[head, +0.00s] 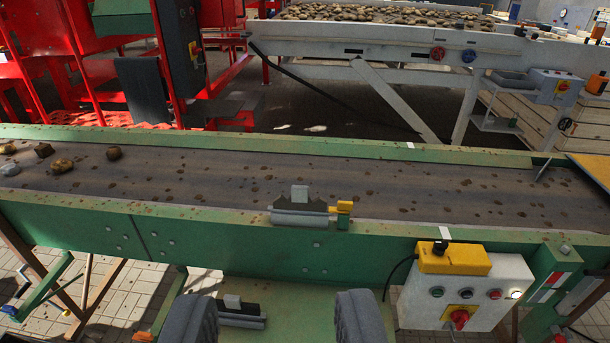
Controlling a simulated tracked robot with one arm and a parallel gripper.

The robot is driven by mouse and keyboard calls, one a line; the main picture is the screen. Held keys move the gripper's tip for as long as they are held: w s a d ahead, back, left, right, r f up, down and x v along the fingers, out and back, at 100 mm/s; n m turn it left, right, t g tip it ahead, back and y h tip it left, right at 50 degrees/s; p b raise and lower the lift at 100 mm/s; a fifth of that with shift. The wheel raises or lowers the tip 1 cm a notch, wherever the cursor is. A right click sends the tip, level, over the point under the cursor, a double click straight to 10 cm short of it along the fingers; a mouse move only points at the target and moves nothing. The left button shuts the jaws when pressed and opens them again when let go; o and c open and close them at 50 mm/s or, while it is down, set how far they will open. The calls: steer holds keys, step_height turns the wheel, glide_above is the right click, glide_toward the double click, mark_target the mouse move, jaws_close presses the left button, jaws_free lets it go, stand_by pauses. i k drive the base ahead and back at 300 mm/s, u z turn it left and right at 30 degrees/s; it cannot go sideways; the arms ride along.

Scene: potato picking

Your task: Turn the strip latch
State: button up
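A strip assembly sits on the near green rail of the conveyor: a dark and grey strip (299,214) with a pale grey block (299,194) standing on it. A small yellow latch (343,207) with a green part below it is at the strip's right end. My gripper (272,320) is at the bottom of the picture, its two dark fingers wide apart and nothing held between them. The gripper is nearer to me than the rail and apart from the latch. A similar dark and grey strip (240,312) shows lower down, between the fingers in the picture.
Several potatoes or stones (62,165) lie on the dirt-spotted belt (230,180) at the left. A white control box (470,293) with a yellow top and a red knob hangs on the near side at the right. Red machinery and a white conveyor (360,45) stand behind.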

mark_target(343, 207)
steer(key=z, duration=0.2)
steer(key=i, duration=1.35)
steer(key=z, duration=0.6)
